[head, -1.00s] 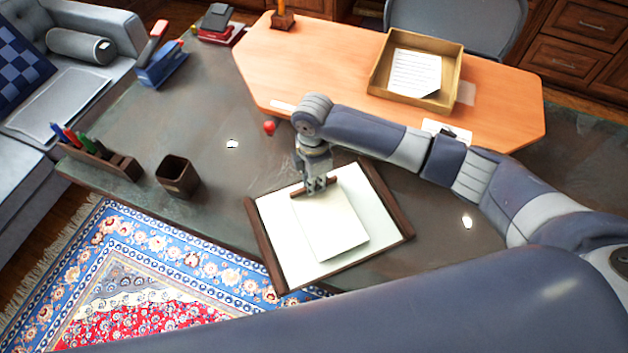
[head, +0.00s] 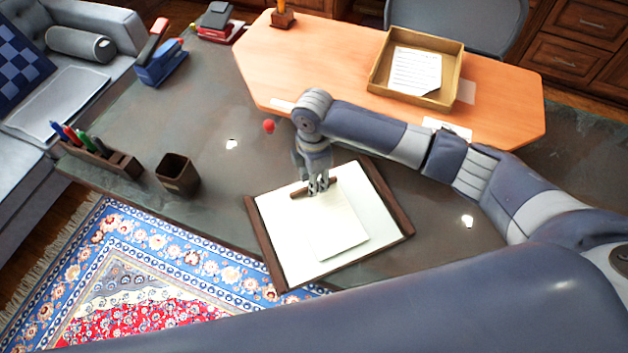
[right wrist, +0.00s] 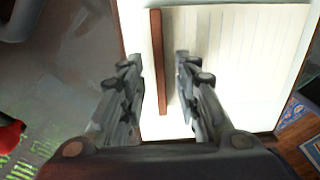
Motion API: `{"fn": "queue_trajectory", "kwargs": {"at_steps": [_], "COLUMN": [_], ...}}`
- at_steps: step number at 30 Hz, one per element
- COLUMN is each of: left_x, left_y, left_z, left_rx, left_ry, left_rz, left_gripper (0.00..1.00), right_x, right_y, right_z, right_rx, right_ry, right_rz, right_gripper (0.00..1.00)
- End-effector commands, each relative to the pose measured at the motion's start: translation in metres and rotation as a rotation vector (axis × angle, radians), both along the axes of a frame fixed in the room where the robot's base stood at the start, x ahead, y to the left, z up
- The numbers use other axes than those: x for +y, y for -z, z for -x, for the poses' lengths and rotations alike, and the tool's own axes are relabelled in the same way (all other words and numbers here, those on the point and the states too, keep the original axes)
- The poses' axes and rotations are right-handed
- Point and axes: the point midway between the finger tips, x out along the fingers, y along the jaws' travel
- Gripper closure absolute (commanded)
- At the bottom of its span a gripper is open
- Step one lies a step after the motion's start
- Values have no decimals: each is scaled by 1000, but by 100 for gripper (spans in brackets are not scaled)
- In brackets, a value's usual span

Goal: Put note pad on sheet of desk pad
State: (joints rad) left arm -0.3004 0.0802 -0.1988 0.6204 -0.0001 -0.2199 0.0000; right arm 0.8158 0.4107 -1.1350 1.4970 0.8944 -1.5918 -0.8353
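The note pad (head: 335,228), white with a brown binding strip, lies over the white sheet of the desk pad (head: 283,240), which has dark brown side bars. The pad looks flat on the sheet; I cannot tell any small gap. My right gripper (head: 318,187) is at the binding end of the note pad. In the right wrist view, its fingers (right wrist: 160,80) stand apart on either side of the brown strip (right wrist: 157,50), with gaps on both sides. The lined note pad (right wrist: 235,50) also shows there. My left gripper is out of view.
A dark pen cup (head: 177,175) and a pen holder (head: 105,158) stand at the left. A stapler (head: 160,62) is farther back. A small red object (head: 269,126) lies behind the desk pad. A tray with paper (head: 377,72) sits on the orange desk section.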

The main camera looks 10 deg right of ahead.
Motion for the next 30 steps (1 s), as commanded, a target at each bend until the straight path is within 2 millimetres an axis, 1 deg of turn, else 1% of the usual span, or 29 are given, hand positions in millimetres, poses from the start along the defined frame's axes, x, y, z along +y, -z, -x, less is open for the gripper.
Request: {"fn": "queue_trajectory", "kwargs": {"at_steps": [9,12,15,20,30], "left_x": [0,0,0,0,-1], "left_y": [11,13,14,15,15], "left_z": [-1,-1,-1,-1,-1], "left_rx": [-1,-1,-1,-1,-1], "left_ry": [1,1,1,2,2], "left_rz": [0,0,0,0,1], "left_gripper": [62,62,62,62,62], "right_x": [1,1,1,0,1], "right_y": [-67,-84,-97,-106,-107], "right_z": [-2,-2,-2,-1,-1], "right_rx": [-7,-4,-3,-1,-1], "right_ry": [-1,-2,-1,0,0], "right_rz": [-2,-1,-1,0,0], "right_gripper": [70,70,70,70,70]}}
